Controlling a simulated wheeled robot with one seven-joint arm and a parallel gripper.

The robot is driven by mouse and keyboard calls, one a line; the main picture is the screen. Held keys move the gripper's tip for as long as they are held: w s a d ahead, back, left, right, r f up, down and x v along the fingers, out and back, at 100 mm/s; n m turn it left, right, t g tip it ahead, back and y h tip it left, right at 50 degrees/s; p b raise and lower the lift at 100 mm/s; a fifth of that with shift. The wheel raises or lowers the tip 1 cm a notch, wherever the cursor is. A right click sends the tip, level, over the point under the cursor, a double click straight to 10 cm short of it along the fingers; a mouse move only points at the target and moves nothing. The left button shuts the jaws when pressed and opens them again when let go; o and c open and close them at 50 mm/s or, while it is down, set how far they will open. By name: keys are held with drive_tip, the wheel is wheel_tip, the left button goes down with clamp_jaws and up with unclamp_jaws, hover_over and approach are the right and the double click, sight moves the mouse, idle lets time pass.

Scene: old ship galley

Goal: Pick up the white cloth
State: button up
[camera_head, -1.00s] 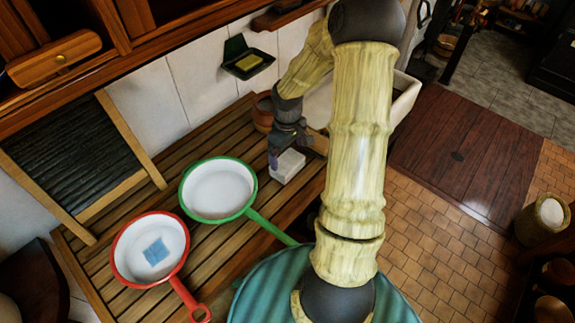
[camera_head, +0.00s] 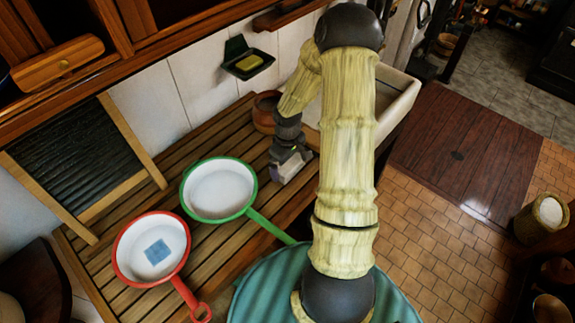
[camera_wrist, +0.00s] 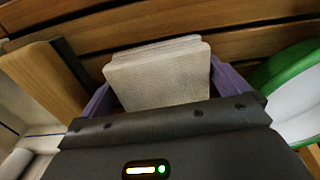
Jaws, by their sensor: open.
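The white cloth (camera_wrist: 158,75) is a folded, block-like pad with a woven texture, seen in the wrist view over the wooden slats. My gripper (camera_wrist: 163,92) is open, with one purple finger on each side of the cloth. I cannot tell whether the fingers touch it. In the head view my gripper (camera_head: 288,166) is low at the counter and hides most of the cloth.
A green-rimmed pan (camera_head: 250,180) stands just left of my gripper on the slatted counter (camera_head: 222,255). A red-rimmed pan (camera_head: 118,262) holding a blue square is farther left. A clay pot (camera_head: 264,112) and a pale sink (camera_head: 398,105) are behind.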

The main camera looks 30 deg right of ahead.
drive_tip(key=c, duration=0.6)
drive_tip(key=shift+c, duration=0.2)
drive_tip(key=shift+r, duration=0.1)
wheel_tip(320, 180, up, 10)
drive_tip(key=shift+f+b, duration=0.1)
drive_tip(key=shift+b, duration=0.9)
drive_tip(key=shift+o, duration=0.9)
drive_tip(key=shift+c, duration=0.2)
